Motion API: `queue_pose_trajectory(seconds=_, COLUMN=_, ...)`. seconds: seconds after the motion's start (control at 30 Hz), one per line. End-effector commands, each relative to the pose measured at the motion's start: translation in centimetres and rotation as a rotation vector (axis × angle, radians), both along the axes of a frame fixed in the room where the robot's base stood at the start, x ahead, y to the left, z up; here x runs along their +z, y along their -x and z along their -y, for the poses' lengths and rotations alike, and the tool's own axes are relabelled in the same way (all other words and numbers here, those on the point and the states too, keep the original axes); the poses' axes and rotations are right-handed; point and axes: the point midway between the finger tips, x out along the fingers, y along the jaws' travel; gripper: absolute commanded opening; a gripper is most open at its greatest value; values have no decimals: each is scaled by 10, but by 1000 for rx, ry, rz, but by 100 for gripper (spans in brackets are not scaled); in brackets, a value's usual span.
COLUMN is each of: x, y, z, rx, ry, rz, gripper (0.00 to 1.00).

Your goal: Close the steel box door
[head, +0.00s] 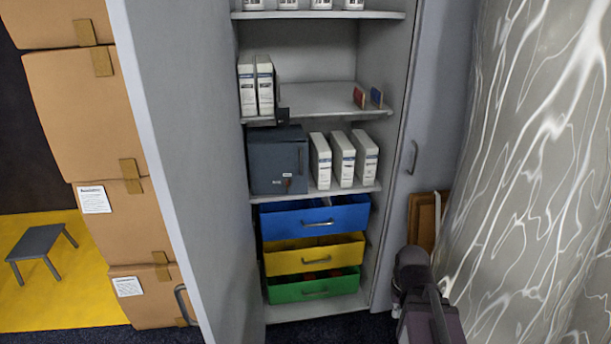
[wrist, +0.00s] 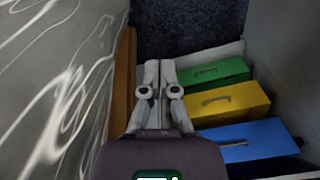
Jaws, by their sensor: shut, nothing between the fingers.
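The steel box (head: 278,162) is a dark blue-grey box on a middle shelf of the grey cabinet, at the left of that shelf. Its front shows a small handle, a white label and a small reddish spot low down. I cannot tell whether its door stands slightly open or is flush. The wrist view does not show the box. My gripper (wrist: 160,68) is shut and empty, its two fingers side by side. In the head view my arm is at the lower right, in front of the cabinet's right side, below and right of the box and apart from it.
White binders (head: 343,158) stand right of the box. Blue (head: 315,216), yellow (head: 313,255) and green (head: 313,286) drawers are below it. The large left cabinet door (head: 190,150) is open. Cardboard boxes (head: 85,105) stand left; a patterned curtain (head: 540,170) hangs right.

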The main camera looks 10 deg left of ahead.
Motion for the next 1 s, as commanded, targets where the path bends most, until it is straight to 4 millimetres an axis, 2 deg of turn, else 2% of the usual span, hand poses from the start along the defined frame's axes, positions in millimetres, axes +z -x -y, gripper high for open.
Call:
queue_pose_trajectory(seconds=0.37, x=0, y=-3, z=0, rx=3, ry=9, rz=9, gripper=0)
queue_pose_trajectory(seconds=0.57, x=-2, y=-24, z=-1, rx=31, ry=88, rz=78, gripper=0)
queue_pose_trajectory(seconds=0.77, x=2, y=-74, z=6, rx=105, ry=267, rz=247, gripper=0)
queue_pose_trajectory(seconds=0.87, x=11, y=-106, z=5, rx=169, ry=381, rz=363, gripper=0)
queue_pose_trajectory(seconds=1.0, x=32, y=-152, z=-6, rx=288, ry=540, rz=535, gripper=0)
